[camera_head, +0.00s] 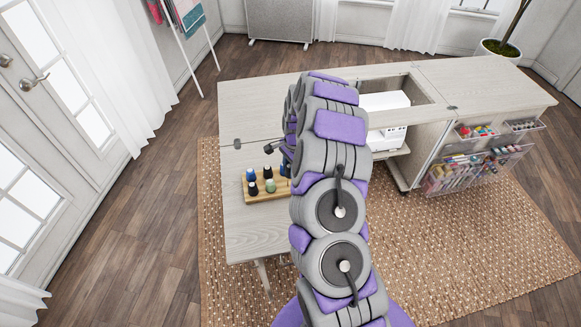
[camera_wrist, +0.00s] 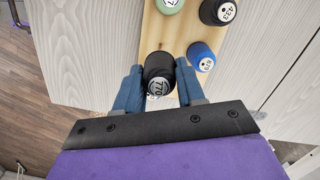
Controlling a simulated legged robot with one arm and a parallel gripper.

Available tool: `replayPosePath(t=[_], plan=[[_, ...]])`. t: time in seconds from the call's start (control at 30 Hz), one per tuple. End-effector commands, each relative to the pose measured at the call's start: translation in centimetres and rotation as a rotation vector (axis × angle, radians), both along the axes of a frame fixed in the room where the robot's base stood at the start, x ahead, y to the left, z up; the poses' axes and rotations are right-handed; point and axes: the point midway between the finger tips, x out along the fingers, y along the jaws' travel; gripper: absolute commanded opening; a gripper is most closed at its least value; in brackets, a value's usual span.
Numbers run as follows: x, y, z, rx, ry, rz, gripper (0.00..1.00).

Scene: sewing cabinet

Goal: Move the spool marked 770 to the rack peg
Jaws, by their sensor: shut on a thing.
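The black spool marked 770 (camera_wrist: 158,65) is between the two blue-grey fingers of my gripper (camera_wrist: 159,70) in the wrist view. The fingers press on it from both sides, and its white label faces the wrist camera. Behind it is the wooden rack (camera_wrist: 182,38), holding a green spool (camera_wrist: 170,4), a black spool marked 433 (camera_wrist: 218,11) and a blue spool (camera_wrist: 201,56). I cannot tell whether the held spool touches the rack. In the head view the rack (camera_head: 257,199) stands on the table left of my arm, which mostly hides the gripper.
The pale wooden table (camera_head: 255,232) has bare room around the rack. A white machine (camera_head: 384,101) sits in the cabinet opening right of my arm. Clear bins of supplies (camera_head: 462,172) hang on the cabinet's right side. A woven rug (camera_head: 480,250) lies below.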

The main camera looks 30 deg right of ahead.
Motion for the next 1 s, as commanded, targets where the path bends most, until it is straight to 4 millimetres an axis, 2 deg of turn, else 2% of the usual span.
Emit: replayPosePath(t=[0.47,1.0], plan=[[-0.01,-0.67,-0.02,0.005,-0.001,-0.001,0.10],[-0.11,-0.47,-0.05,0.003,0.000,0.001,0.10]])
